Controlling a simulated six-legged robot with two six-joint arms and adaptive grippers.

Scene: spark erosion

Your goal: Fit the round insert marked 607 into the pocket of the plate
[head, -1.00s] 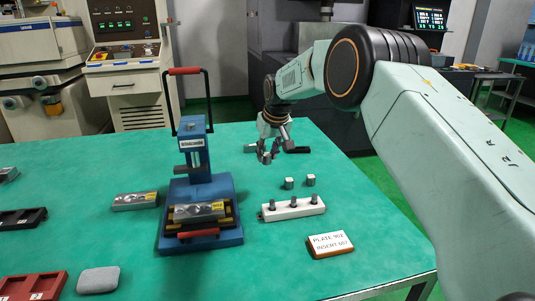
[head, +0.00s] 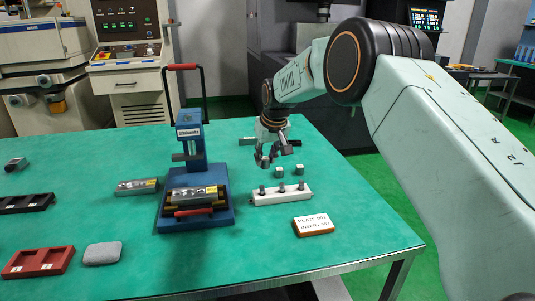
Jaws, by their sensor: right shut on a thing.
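My left gripper is out of view.
A white block (head: 268,199) with several grey pins is right of the press. A card (head: 313,226) seems to read plate 902, insert 607. Another metal plate (head: 137,186), a grey pad (head: 103,253), a red tray (head: 40,263) and a black tray (head: 27,203) are left.

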